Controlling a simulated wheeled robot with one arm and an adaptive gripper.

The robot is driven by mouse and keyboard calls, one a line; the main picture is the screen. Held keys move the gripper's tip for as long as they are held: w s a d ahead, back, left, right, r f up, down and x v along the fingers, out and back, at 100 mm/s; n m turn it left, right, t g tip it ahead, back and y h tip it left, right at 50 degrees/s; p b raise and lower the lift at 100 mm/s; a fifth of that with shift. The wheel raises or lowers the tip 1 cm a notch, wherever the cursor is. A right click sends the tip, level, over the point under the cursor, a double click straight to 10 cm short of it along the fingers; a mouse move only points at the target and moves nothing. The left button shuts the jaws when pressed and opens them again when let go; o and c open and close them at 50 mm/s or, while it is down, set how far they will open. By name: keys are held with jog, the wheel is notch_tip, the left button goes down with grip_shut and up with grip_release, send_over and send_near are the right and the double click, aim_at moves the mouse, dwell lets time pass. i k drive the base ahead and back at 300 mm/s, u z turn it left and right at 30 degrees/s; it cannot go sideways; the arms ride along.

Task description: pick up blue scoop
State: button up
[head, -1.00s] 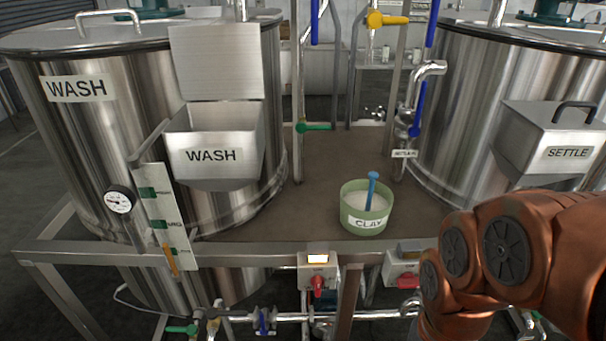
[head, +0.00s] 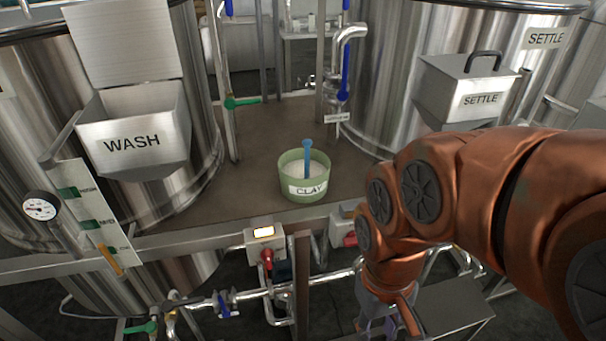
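The blue scoop (head: 307,154) stands upright in the green clay tub (head: 304,188), its handle sticking up out of pale powder. The tub is labelled CLAY and sits on the brown platform between the two tanks. The scoop's lower end is hidden in the powder. My copper-coloured arm comes in from the right and bends down in front of the platform, right of the tub. My gripper (head: 385,328) shows only in part at the bottom edge, well below the scoop and apart from it. Its fingertips are cut off, so its opening cannot be told.
The WASH tank with its open hopper (head: 135,142) stands on the left, the SETTLE tank with a lidded hopper (head: 465,92) on the right. A metal rail (head: 200,236) edges the platform. A blue-handled valve pipe (head: 345,75) rises behind the tub. The platform around the tub is clear.

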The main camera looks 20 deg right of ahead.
aim_at(307, 143)
jog(key=u, duration=0.55)
jog(key=k, duration=1.3)
jog(key=u, duration=1)
jog(key=i, duration=0.55)
jog(key=z, duration=0.3)
